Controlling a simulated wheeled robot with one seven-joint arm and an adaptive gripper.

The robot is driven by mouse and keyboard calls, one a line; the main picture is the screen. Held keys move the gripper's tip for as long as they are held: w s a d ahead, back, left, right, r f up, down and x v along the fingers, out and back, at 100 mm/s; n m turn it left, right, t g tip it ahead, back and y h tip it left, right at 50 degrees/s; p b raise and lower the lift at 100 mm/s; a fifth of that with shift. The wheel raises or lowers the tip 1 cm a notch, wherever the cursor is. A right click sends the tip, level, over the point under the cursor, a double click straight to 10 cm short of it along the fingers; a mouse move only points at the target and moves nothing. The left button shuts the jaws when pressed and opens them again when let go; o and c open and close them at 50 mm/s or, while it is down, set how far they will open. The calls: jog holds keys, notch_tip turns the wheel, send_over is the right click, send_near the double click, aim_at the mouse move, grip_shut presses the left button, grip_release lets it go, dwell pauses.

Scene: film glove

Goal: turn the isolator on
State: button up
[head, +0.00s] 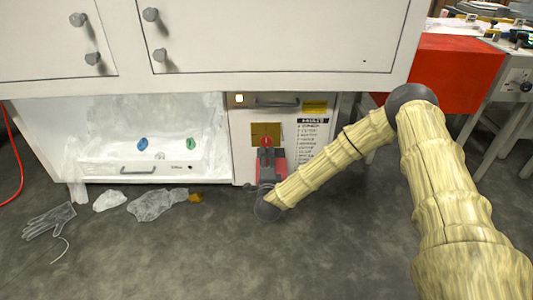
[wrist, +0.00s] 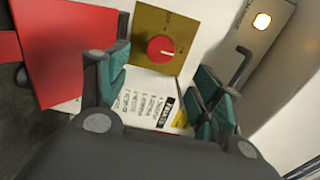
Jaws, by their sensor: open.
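The isolator is a red round knob (wrist: 161,48) with a white mark on a brass-coloured plate (wrist: 150,20). Its mark points right in the wrist view; the plate's lettering is too small to read. In the head view the plate (head: 259,130) is on the white cabinet front, with the red knob (head: 266,141) just above my gripper (head: 267,158). In the wrist view my gripper (wrist: 162,82) is open and empty, its teal-padded fingers apart. The knob appears beyond them, between their lines; I see no contact.
A notice (head: 311,135), a handle (head: 276,103) and a lit lamp (head: 239,98) are near the plate. A red panel (wrist: 75,50) is close to the left finger.

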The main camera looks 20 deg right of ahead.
jog(key=shift+v, duration=1.3)
jog(key=s+a+f+n+g+y, duration=0.4)
jog(key=s+a+f+n, duration=0.15)
jog(key=s+f, duration=0.4)
jog(key=s+a+f+n+g+y, duration=0.3)
jog(key=s+a+f+n, duration=0.25)
jog(key=s+f, duration=0.35)
jog(key=s+d+f+n+g, duration=0.2)
jog(key=s+n+g, duration=0.1)
jog(key=s, duration=0.6)
jog(key=s+d+f+n+g, duration=0.2)
jog(key=s+n+g, duration=0.15)
jog(key=s, duration=0.65)
jog(key=s+d+r+n+g+h+p, duration=0.15)
jog(key=s+d+n+g, duration=0.4)
jog(key=s, duration=0.75)
notch_tip(320, 180, up, 38)
jog(key=m+t+p, duration=0.1)
jog(key=m+p, duration=0.1)
jog(key=p, duration=3.5)
jog(key=shift+w+d+t, duration=0.25)
jog(key=shift+d+t, duration=0.05)
jog(key=shift+d, duration=0.15)
